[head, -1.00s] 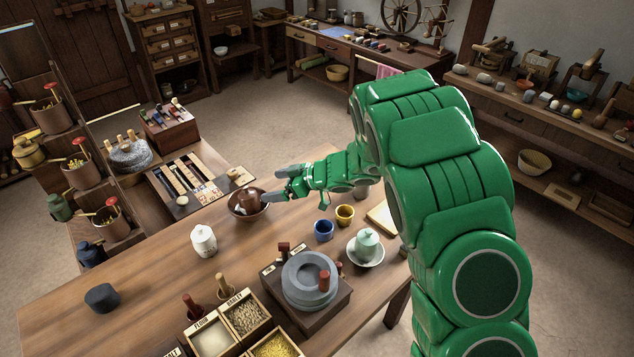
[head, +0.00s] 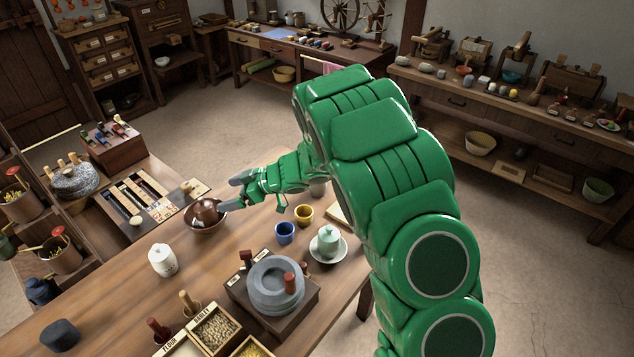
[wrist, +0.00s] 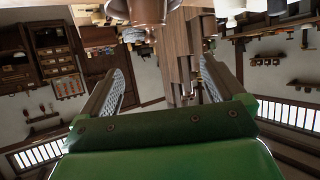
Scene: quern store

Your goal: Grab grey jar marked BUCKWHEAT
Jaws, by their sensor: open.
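I cannot make out the word BUCKWHEAT on any jar. A pale, whitish jar (head: 163,261) with small dark marks stands upright on the table (head: 120,292), left of the middle. A pale green lidded jar (head: 328,241) stands on a white saucer (head: 340,252), right of the round stone. A greyish vessel (head: 317,188) is mostly hidden behind my arm. My gripper (head: 229,192) is open beside a brown bowl (head: 207,226) that holds a brown vessel (head: 206,210). In the wrist view my gripper (wrist: 158,82) shows nothing clearly between its fingers.
A blue cup (head: 285,233) and a yellow cup (head: 304,215) stand near my forearm. A grey quern stone (head: 254,292) sits on a dark box. Labelled grain boxes (head: 212,330) are at the front, and a dark grey lump (head: 60,335) is at the front left. Bare table lies around the whitish jar.

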